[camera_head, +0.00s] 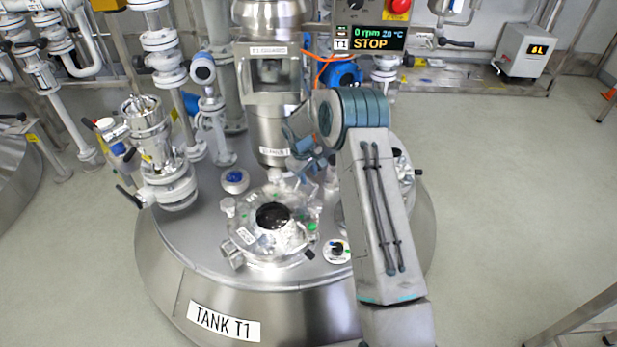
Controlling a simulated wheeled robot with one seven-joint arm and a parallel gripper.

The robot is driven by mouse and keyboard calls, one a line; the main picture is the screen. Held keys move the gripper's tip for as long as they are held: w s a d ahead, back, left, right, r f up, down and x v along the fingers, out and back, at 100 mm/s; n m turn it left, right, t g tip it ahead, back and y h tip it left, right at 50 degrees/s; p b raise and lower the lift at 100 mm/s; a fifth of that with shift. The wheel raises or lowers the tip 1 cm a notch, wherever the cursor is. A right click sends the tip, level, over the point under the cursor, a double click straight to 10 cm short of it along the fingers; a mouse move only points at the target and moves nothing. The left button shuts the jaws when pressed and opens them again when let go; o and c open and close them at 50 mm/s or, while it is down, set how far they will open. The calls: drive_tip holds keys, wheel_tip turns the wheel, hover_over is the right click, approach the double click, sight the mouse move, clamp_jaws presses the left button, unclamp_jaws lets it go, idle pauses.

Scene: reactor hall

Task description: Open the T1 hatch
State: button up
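The tank T1 (178,285) is a wide steel vessel with a "TANK T1" label (223,321) on its front. On its top lies the round, shiny T1 hatch (262,242), with a dark round centre (272,215), small green marks and clamp-like fittings around its rim. It looks flat and closed; glare hides fine detail. My arm comes in from the lower right and bends at a teal joint. My gripper (305,178) is above and behind the hatch, near the steel agitator column. It is small and partly hidden, and its fingers cannot be made out clearly.
The agitator column (271,125) rises behind the hatch. A display (379,38) reads 0 rpm, 28 °C and STOP, beside a red button (398,7). Pipes and valves (165,160) crowd the left. A black knob (337,249) sits right of the hatch.

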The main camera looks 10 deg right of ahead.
drive_tip(key=shift+f, duration=0.4)
clamp_jaws()
drive_tip(key=shift+r, duration=0.1)
